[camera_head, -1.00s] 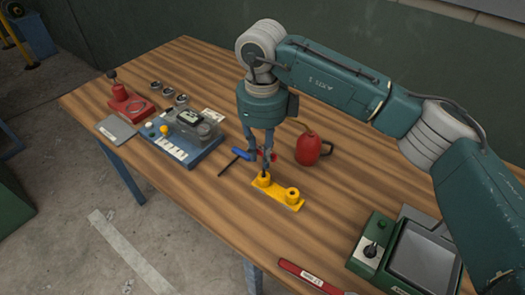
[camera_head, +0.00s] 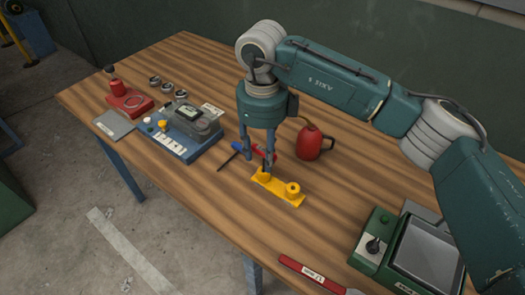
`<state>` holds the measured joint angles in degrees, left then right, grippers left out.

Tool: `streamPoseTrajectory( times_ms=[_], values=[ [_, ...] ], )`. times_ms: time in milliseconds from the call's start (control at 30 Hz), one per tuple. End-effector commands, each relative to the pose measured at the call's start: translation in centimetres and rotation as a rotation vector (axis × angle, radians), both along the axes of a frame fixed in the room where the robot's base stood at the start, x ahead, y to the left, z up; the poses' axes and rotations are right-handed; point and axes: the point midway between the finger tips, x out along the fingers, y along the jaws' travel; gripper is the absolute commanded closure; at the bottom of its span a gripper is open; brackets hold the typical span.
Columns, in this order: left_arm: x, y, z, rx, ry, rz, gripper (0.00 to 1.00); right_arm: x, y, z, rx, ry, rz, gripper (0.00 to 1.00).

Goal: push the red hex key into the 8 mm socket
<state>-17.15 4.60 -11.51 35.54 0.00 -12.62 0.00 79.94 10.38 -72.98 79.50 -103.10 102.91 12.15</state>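The yellow block (camera_head: 277,188) lies on the wooden table and has two raised round sockets. The red hex key (camera_head: 260,152) shows as a red handle at the left socket, between and behind the fingers of my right gripper (camera_head: 259,160). Its shank is largely hidden, so I cannot tell how deep it sits. My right gripper points down over the left socket, its fingers spread apart, and does not appear to grip the key. A blue-handled hex key (camera_head: 236,147) lies just left of the fingers, partly hidden. The size marks cannot be read. My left gripper is not in view.
A red jug (camera_head: 309,144) stands close right of the gripper. A blue device (camera_head: 176,142) and a red stand (camera_head: 128,102) are at the left. A green-framed device (camera_head: 425,258) and a red tool (camera_head: 310,274) lie at the front right. The table's front middle is clear.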

Motion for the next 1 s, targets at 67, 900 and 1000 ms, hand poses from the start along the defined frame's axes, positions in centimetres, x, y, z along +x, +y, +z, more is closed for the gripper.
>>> streamPoseTrajectory(
  times_ms=[67, 900, 1000],
  values=[
    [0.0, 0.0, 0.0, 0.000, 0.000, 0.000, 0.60, 0.0, 0.0, 0.0, 0.000, 0.000, 0.000, 0.57],
    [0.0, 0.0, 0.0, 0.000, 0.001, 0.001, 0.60, 0.0, 0.0, 10.7, 0.000, -0.002, 0.000, 0.57],
    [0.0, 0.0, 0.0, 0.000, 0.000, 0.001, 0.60, 0.0, 0.1, 11.6, 0.000, -0.001, 0.001, 0.57]
  ],
)
